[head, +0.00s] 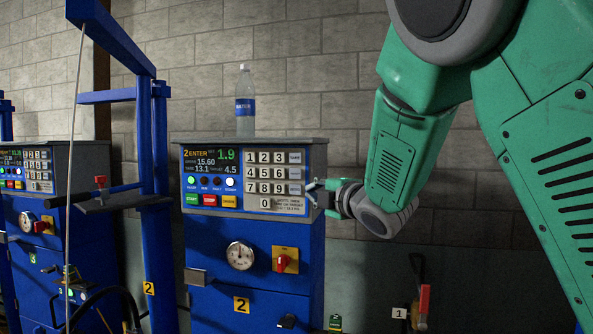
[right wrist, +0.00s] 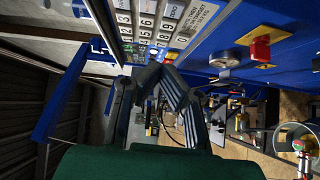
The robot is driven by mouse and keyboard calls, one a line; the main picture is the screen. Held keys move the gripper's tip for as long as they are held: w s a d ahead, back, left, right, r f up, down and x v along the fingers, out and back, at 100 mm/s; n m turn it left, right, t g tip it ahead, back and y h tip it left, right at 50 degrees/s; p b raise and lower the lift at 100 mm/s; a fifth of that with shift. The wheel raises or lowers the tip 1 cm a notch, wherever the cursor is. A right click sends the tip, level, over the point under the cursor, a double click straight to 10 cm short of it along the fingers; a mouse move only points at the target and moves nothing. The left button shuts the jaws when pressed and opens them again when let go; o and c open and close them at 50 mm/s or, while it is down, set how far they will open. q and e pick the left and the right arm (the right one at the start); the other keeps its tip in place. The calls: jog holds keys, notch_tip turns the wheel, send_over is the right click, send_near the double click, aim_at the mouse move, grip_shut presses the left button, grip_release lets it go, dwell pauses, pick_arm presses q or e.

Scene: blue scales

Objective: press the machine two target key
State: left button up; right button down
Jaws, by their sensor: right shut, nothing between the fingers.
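Machine two (head: 255,262) is a blue cabinet with a yellow 2 label, standing in the middle of the head view. Its grey keypad (head: 274,181) has number keys and a right column of wider grey keys (head: 295,173), whose labels are too small to read surely. The display (head: 211,159) shows "2 ENTER", 1.9, 15.60, 13.1 and 4.5. My right gripper (head: 314,189) is shut and empty at the keypad's right edge, by the lowest wide key. In the right wrist view its fingertips (right wrist: 160,70) are close to the keypad (right wrist: 165,22); I cannot tell whether they touch it. My left gripper is out of view.
A water bottle (head: 245,101) stands on top of the machine. Green, red and yellow buttons (head: 210,200) sit below the display, with a red knob (head: 282,263) and round gauge (head: 240,255) lower down. Another blue machine (head: 35,225) and a blue post (head: 160,220) are at the left.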

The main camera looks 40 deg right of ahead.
notch_tip(320, 180, up, 2)
jog(key=shift+d+r+n, duration=0.1)
jog(key=shift+d+n, duration=0.05)
jog(key=shift+n, duration=0.15)
